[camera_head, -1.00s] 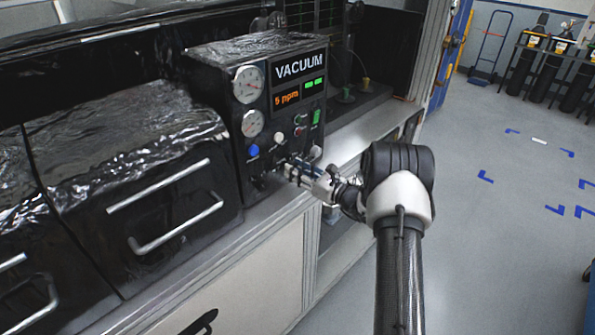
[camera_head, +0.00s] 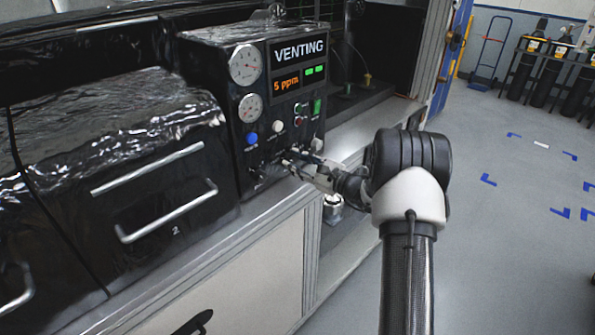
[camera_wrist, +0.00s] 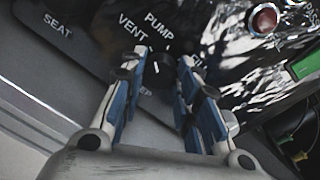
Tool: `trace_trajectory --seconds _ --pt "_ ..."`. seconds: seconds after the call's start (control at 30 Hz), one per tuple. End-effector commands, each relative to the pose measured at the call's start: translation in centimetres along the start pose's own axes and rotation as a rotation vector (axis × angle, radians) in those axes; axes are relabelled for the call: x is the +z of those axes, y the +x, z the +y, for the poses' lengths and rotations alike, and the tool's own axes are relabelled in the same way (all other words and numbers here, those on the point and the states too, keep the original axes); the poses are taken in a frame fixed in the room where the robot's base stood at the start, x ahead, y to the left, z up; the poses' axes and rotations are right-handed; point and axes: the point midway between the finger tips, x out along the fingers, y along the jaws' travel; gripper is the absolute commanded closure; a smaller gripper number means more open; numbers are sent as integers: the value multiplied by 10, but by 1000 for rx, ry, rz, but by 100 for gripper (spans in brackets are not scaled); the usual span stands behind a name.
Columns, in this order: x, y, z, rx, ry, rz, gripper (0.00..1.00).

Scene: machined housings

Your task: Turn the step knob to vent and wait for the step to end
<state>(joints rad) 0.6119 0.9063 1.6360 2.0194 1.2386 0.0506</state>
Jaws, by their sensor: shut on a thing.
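The black step knob (camera_wrist: 158,72) sits between the two blue-padded fingers of my gripper (camera_wrist: 162,62) in the wrist view. My gripper is shut on it. A short white mark shows on the knob's face. In the head view my gripper (camera_head: 289,160) is at the lower front of the black control panel (camera_head: 235,132), and the fingers hide the knob. The panel display (camera_head: 299,49) reads VENTING, with 5 ppm in orange below.
Two round gauges (camera_head: 246,64), a blue button (camera_head: 251,138) and a white button (camera_head: 278,126) are on the panel. A dark drawer with metal handles (camera_head: 165,211) is at left. A red round button (camera_wrist: 265,18) is near the fingers. Open floor (camera_head: 500,230) lies at right.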

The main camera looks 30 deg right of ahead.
Motion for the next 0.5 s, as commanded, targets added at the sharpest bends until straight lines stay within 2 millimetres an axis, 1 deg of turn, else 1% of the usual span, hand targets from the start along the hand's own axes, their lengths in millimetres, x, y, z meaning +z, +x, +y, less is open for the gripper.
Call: trace_trajectory --seconds 0.03,0.2,0.5 --pt "-3 0 1 -1 -34 1 95" --pt "-2 0 1 -1 -135 9 95" --pt "0 0 1 -1 -225 16 95"
